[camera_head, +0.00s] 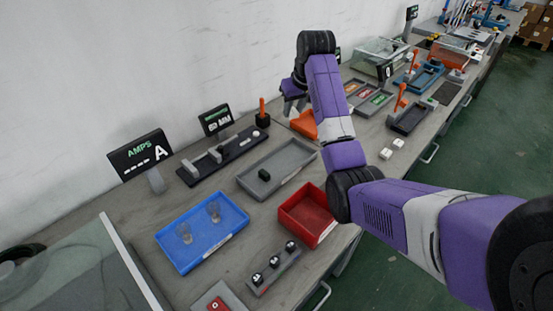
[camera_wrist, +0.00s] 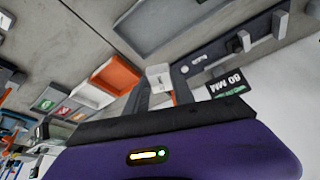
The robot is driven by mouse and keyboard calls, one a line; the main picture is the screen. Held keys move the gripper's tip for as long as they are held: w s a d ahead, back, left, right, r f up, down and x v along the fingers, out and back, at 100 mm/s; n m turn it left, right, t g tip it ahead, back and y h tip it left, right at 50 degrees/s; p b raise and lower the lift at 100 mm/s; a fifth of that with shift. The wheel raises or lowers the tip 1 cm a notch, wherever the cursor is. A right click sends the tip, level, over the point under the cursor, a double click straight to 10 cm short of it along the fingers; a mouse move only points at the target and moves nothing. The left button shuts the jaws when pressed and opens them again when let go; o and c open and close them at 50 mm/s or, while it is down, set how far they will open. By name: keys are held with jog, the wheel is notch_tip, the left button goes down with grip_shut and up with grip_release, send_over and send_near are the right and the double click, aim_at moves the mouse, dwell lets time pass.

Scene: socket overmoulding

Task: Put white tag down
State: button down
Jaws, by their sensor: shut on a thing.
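My gripper (camera_wrist: 160,92) is shut on a small white tag (camera_wrist: 158,74), which shows between the two dark fingertips in the wrist view. In the head view my gripper (camera_head: 292,100) hangs over the back part of the bench, near the orange tray (camera_head: 304,124). The tag cannot be made out there. In the wrist view the orange tray (camera_wrist: 119,74) lies left of the tag, and the tag appears above the bench. I cannot tell its exact height.
A grey tray (camera_head: 251,183) with a dark block, a red bin (camera_head: 299,214) and a blue tray (camera_head: 196,252) with clear cups stand nearby. A measuring fixture (camera_head: 225,157) and its display (camera_head: 215,120) are at the back. Two white blocks (camera_head: 397,143) lie near the front edge.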

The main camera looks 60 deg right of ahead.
aim_at(289, 159)
notch_tip(289, 159, down, 20)
jog(key=shift+r+p, duration=0.1)
jog(key=shift+p, duration=0.8)
jog(key=c, duration=1.1)
grip_release()
jog(key=v, duration=1.2)
jog(key=shift+w, duration=0.1)
